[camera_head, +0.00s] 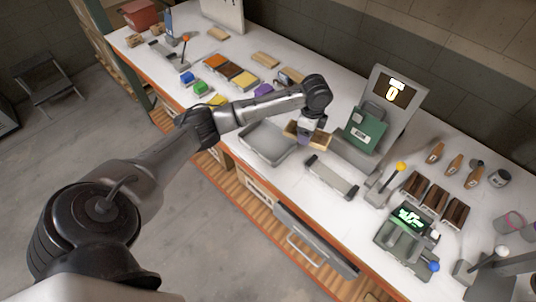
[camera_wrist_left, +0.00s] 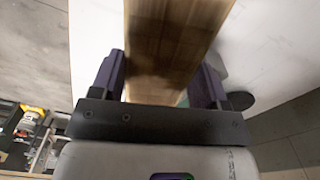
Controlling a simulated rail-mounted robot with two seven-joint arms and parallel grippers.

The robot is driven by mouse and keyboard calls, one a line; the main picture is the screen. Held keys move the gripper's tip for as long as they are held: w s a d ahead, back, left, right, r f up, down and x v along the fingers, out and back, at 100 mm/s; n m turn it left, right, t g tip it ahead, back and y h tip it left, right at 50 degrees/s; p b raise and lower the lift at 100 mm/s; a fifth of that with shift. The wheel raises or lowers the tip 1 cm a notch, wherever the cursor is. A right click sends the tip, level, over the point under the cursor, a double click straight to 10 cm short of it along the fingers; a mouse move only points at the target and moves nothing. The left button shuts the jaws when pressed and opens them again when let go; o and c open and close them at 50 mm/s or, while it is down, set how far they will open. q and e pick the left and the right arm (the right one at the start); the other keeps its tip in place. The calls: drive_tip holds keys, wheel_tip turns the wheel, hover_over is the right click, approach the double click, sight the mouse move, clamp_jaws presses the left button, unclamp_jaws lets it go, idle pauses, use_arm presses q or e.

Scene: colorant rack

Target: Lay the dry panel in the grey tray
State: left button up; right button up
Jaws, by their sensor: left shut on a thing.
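My left gripper (camera_head: 306,128) is shut on a wooden panel (camera_head: 294,133) and holds it over the bench, close to the right side of the grey tray (camera_head: 262,156). In the left wrist view the light brown panel (camera_wrist_left: 172,45) stands out between the two dark fingers of the gripper (camera_wrist_left: 168,84). The grey tray is shallow and looks empty in the head view. Whether the panel touches the tray rim or the bench cannot be told. My right gripper is not in view.
A grey flat fixture (camera_head: 332,176) lies right of the tray, near the front edge. A green device (camera_head: 365,130) and a display (camera_head: 397,92) stand behind it. Coloured blocks and pans (camera_head: 230,70) lie to the left.

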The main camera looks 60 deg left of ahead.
use_arm(q)
drive_tip(key=a+f+m+b, duration=0.1)
drive_tip(key=a, duration=0.1)
drive_tip(key=w+a+f+m+b, duration=0.1)
drive_tip(key=a, duration=0.1)
drive_tip(key=w+a+f+b, duration=0.1)
drive_tip(key=a, duration=0.1)
drive_tip(key=shift+a+f+m+b, duration=0.3)
drive_tip(key=shift+a+m+b, duration=0.05)
drive_tip(key=shift+m+b, duration=0.05)
hover_over(267, 143)
wheel_tip(267, 143, down, 7)
drive_tip(key=shift+w+r, duration=0.1)
drive_tip(key=shift+r, duration=0.1)
drive_tip(key=shift+f+b, duration=0.35)
drive_tip(key=shift+f, duration=1.65)
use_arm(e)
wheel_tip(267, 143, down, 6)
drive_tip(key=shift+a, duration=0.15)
use_arm(q)
drive_tip(key=shift+f, duration=0.1)
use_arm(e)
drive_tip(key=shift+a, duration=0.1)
use_arm(q)
drive_tip(key=o, duration=1)
drive_tip(key=shift+c, duration=0.2)
